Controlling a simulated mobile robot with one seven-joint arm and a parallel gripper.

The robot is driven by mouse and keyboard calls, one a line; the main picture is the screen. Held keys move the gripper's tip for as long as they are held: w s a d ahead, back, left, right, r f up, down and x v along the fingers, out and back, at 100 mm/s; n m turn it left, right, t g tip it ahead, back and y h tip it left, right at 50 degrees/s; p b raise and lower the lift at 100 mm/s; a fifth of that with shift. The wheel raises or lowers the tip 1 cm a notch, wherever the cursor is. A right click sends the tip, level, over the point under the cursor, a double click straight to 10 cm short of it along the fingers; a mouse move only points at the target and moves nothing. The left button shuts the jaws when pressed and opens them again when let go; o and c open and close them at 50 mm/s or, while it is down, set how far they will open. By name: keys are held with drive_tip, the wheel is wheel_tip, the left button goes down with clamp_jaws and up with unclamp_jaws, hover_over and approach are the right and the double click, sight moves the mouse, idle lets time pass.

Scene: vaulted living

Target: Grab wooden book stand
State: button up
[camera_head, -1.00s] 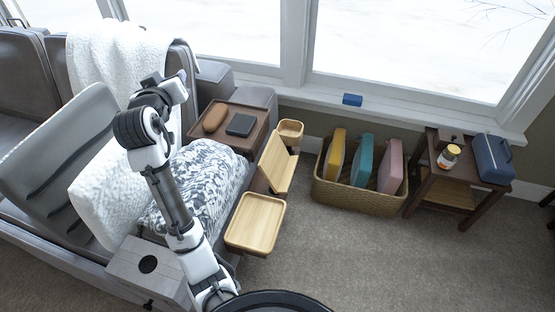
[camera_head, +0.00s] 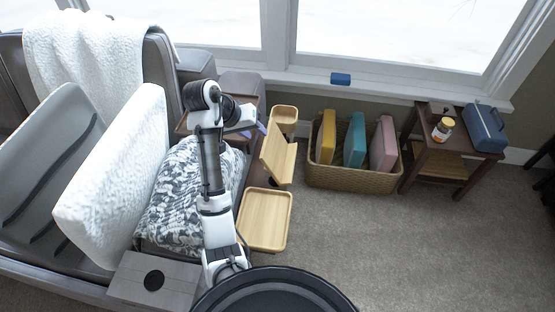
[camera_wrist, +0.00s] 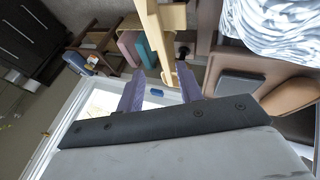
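The wooden book stand (camera_head: 280,158) is a light wood panel, tilted, between a square wooden cup (camera_head: 284,115) and a flat wooden tray (camera_head: 264,220) beside the sofa. In the wrist view its pale wood (camera_wrist: 154,38) runs down from the top edge toward the space between my fingers. My gripper (camera_head: 262,128) is at the upper left edge of the stand. In the wrist view my gripper (camera_wrist: 161,85) has its two purple fingers spread apart, with wood showing between and beyond them. Whether they touch it cannot be told.
A dark side tray (camera_wrist: 232,70) with a dark flat object (camera_wrist: 237,88) and a brown rounded object (camera_wrist: 289,96) is close by. A wicker basket (camera_head: 350,178) with coloured books stands right of the stand. A small side table (camera_head: 432,155) is farther right. Carpet in front is clear.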

sight(271, 144)
drive_tip(key=b+x, duration=0.1)
drive_tip(key=x, duration=0.4)
drive_tip(key=shift+w+d+f, duration=0.1)
drive_tip(key=shift+f, duration=0.25)
drive_tip(key=shift+x, duration=3)
drive_tip(key=shift+w, duration=0.15)
drive_tip(key=shift+c, duration=0.2)
clamp_jaws()
drive_tip(key=shift+r, duration=0.1)
